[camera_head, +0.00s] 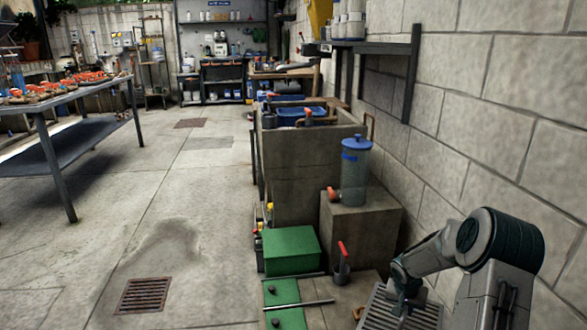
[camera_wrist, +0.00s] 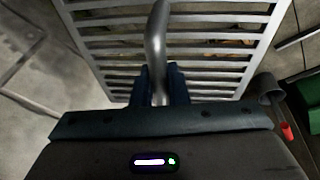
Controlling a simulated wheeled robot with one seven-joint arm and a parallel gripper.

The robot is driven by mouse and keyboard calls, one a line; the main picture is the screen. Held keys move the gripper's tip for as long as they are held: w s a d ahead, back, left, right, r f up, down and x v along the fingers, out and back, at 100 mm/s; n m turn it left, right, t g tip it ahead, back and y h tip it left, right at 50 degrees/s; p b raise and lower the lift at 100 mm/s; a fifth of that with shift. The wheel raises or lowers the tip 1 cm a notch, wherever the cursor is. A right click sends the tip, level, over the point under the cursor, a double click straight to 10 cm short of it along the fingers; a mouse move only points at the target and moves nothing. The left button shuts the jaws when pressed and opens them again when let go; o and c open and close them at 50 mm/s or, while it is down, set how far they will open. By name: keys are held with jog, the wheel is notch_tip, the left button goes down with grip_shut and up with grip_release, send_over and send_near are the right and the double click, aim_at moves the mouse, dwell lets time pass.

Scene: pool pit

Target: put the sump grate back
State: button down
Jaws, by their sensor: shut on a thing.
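The sump grate (camera_head: 383,315) is a grey metal slatted panel at the bottom right of the head view, partly cut off by the frame edge. In the wrist view the slatted grate (camera_wrist: 205,68) fills the upper middle, with an upright metal bar handle (camera_wrist: 155,45) rising from it. My gripper (camera_head: 404,299) is over the grate, and in the wrist view its dark fingers (camera_wrist: 160,88) are shut around the handle. Brownish matter shows between the slats. I cannot tell how high the grate is above what lies beneath it. The sump opening is not clearly visible.
A red-handled valve (camera_head: 342,263) stands close left of the grate. A green box (camera_head: 290,250), green panels (camera_head: 284,300) and a clear canister with a blue lid (camera_head: 355,170) are nearby. The block wall (camera_head: 490,110) bounds the right. A rusty drain (camera_head: 143,295) lies in open floor.

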jog(key=s+a+r+n+t, duration=0.1)
jog(key=s+a+r+n, duration=0.25)
jog(key=a+r, duration=0.5)
jog(key=s+a+r+n, duration=0.2)
jog(key=s+a+r, duration=0.3)
jog(key=a, duration=0.6)
notch_tip(320, 180, up, 22)
jog(key=s+p, duration=0.1)
jog(key=p, duration=3.1)
jog(key=shift+s+f+y, duration=0.15)
jog(key=shift+s+y, duration=0.15)
jog(key=shift+y, duration=0.1)
